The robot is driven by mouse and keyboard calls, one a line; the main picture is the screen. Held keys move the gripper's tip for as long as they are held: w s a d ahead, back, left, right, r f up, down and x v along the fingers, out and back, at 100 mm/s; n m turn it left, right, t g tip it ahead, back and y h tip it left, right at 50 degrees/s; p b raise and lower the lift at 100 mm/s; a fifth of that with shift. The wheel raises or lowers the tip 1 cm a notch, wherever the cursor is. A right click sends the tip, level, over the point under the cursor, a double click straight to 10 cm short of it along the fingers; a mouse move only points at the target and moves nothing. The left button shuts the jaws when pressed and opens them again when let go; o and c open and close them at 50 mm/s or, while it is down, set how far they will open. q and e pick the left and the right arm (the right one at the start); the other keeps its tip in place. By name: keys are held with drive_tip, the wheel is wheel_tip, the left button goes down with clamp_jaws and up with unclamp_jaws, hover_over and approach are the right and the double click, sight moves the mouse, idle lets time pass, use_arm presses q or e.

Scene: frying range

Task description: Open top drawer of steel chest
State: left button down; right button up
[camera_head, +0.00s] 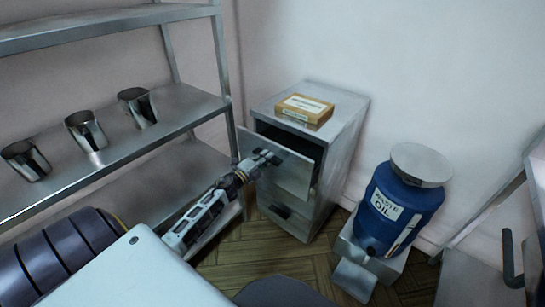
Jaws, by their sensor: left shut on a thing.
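The steel chest (343,140) stands against the wall in the middle of the view. Its top drawer (293,178) is pulled part way out, and a dark gap shows behind the upper edge of its front panel. My left gripper (264,160) is at that front panel, shut on the drawer's handle, which the fingers mostly hide. The lower drawer (283,215) looks shut and has a dark handle. My right gripper is not in view.
A cardboard box (305,109) lies on top of the chest. A blue waste oil drum (397,211) stands right of it on a metal base. A steel shelf (182,102) with metal cups (86,130) is at the left. Some wooden floor (248,258) is clear before the chest.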

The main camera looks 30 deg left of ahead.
use_arm(q)
drive_tip(key=s+a+p, duration=0.1)
drive_tip(key=s+p, duration=0.2)
drive_tip(key=s, duration=1.6)
drive_tip(key=shift+a, duration=0.25)
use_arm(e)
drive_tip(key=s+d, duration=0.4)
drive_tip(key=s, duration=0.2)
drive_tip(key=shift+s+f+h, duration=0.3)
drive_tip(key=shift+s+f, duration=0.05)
use_arm(q)
drive_tip(key=c, duration=1.5)
unclamp_jaws()
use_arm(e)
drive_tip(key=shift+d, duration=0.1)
